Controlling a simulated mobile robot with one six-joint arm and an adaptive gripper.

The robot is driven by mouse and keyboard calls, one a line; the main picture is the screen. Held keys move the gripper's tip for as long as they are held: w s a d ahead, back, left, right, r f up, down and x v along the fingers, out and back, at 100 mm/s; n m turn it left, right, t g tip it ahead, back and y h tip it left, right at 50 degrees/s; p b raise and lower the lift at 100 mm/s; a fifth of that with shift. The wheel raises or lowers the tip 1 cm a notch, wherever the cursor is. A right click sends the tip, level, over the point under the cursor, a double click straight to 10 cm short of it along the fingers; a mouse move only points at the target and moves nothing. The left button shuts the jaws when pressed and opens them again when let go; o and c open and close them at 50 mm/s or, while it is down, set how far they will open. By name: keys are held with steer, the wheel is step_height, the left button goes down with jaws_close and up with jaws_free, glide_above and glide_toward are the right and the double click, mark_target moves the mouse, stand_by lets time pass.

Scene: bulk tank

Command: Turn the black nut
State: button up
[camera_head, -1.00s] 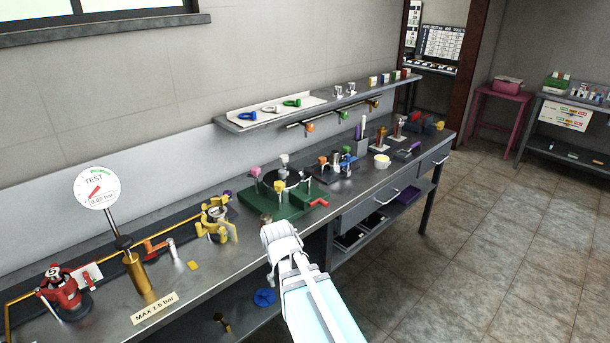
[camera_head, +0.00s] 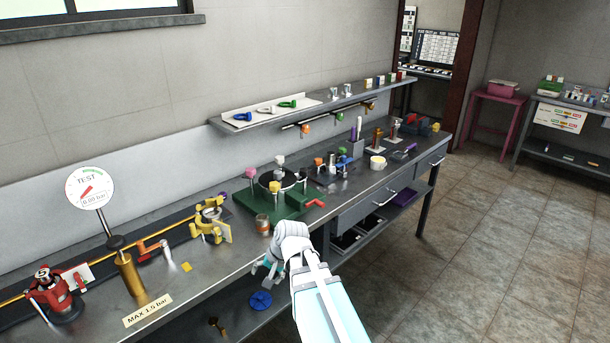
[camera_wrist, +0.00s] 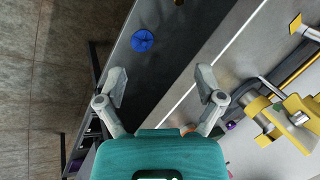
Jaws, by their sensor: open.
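I cannot tell for sure which part is the black nut. A dark collar (camera_head: 115,242) sits on top of the upright brass cylinder (camera_head: 130,275), under the round TEST gauge (camera_head: 91,188). A black round part also shows on the green fixture (camera_head: 272,207). My gripper (camera_head: 264,270) is by the bench's front edge, right of the brass cylinder and apart from both. In the wrist view my gripper (camera_wrist: 162,86) has its two fingers spread wide with nothing between them. No black nut is clear in the wrist view.
A copper-coloured cylinder (camera_head: 262,225) stands near the bench edge, close to my gripper. A yellow clamp fitting (camera_head: 212,222) and a red fitting (camera_head: 52,293) stand on the bench (camera_head: 205,275). A blue part (camera_head: 260,300) lies below the bench top. The floor at right is clear.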

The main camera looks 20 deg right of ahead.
steer(key=w+d+r+m+t+y+b, duration=0.1)
steer(key=w+d+m+t, duration=0.1)
steer(key=w+d+m, duration=0.1)
steer(key=w+d+r+m+t+y+b, duration=0.1)
steer(key=w+d+r+m+t, duration=0.1)
steer(key=w+d+m+t, duration=0.1)
steer(key=w+d+r+m+t+y+b, duration=0.1)
steer(key=w+d+r+m+t, duration=0.1)
steer(key=w+d+m, duration=0.2)
steer(key=shift+w+d+r+m+t, duration=0.1)
steer(key=shift+w+d+m+t, duration=0.05)
steer(key=shift+w+m, duration=0.75)
steer(key=shift+w+d+m+t, duration=0.15)
steer(key=shift+w+m, duration=0.45)
steer(key=shift+w, duration=0.55)
steer(key=w+d+r+m+t+h+b, duration=0.1)
steer(key=w+d+r+m+t, duration=0.1)
steer(key=d+m, duration=0.25)
steer(key=w+d+r+m+t, duration=0.2)
steer(key=d+m, duration=0.1)
steer(key=d, duration=0.2)
steer(key=m+t+h+b, duration=0.1)
steer(key=m+t+h, duration=0.2)
steer(key=m, duration=0.4)
glide_toward(307, 173)
steer(key=s, duration=0.2)
steer(key=shift+d, duration=0.35)
steer(key=shift+w+f, duration=0.1)
